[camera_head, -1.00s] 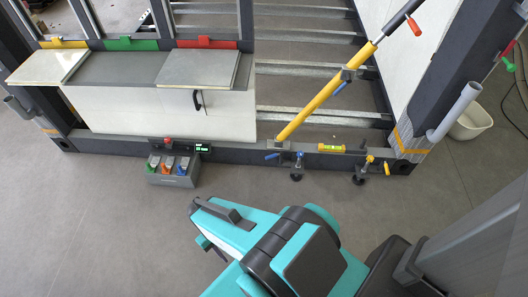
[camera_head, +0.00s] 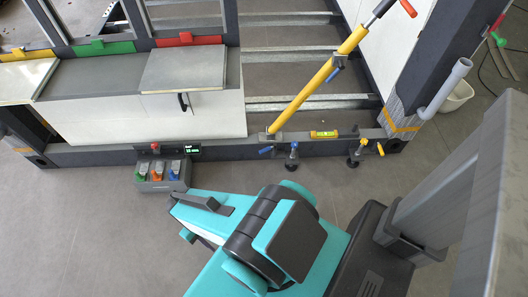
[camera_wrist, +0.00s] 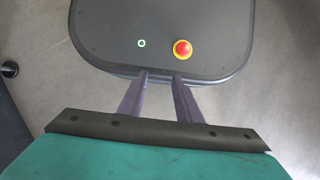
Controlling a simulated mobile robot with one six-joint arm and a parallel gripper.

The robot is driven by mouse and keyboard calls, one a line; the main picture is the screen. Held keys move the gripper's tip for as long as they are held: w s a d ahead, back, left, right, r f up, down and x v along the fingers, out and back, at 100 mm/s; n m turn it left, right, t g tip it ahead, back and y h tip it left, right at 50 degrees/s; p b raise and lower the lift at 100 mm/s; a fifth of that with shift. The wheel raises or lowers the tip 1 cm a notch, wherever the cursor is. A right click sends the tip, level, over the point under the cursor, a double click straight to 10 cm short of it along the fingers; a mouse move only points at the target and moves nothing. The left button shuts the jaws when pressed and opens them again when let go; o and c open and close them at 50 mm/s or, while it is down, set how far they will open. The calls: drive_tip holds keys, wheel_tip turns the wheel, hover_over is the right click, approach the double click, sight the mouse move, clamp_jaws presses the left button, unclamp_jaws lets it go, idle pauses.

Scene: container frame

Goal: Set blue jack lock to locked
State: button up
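The blue jack (camera_head: 292,158) stands at the front beam of the container frame, with a dark screw foot. A short blue lever (camera_head: 266,150) sticks out to its left, seemingly its lock; its exact setting is too small to tell. In the head view my turquoise arm is folded low in the picture, apart from the jack, and my gripper cannot be made out there. In the wrist view my gripper (camera_wrist: 160,76) has its two dark fingers apart with nothing between them. The jack is not in the wrist view.
A yellow-levered jack (camera_head: 358,151) and a yellow level (camera_head: 324,134) are to the right on the beam (camera_head: 225,149). A yellow brace (camera_head: 312,92) slants above. A grey box with coloured switches (camera_head: 160,178) is at left.

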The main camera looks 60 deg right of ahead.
drive_tip(key=shift+o, duration=0.6)
drive_tip(key=n+g+h+b, duration=0.3)
drive_tip(key=n+h+b, duration=1)
drive_tip(key=b, duration=1.7)
approach(261, 152)
drive_tip(key=f+m+h, duration=0.1)
drive_tip(key=a+f+m+h, duration=0.1)
drive_tip(key=f+m, duration=0.1)
drive_tip(key=shift+w+a+h, duration=0.25)
drive_tip(key=shift+w+h, duration=0.1)
drive_tip(key=shift+h, duration=0.05)
drive_tip(key=shift+s+d, duration=0.1)
drive_tip(key=b+x, duration=0.4)
drive_tip(key=x, duration=0.7)
drive_tip(key=shift+s+d, duration=0.2)
drive_tip(key=shift+b+x, duration=0.3)
drive_tip(key=shift+x, duration=0.7)
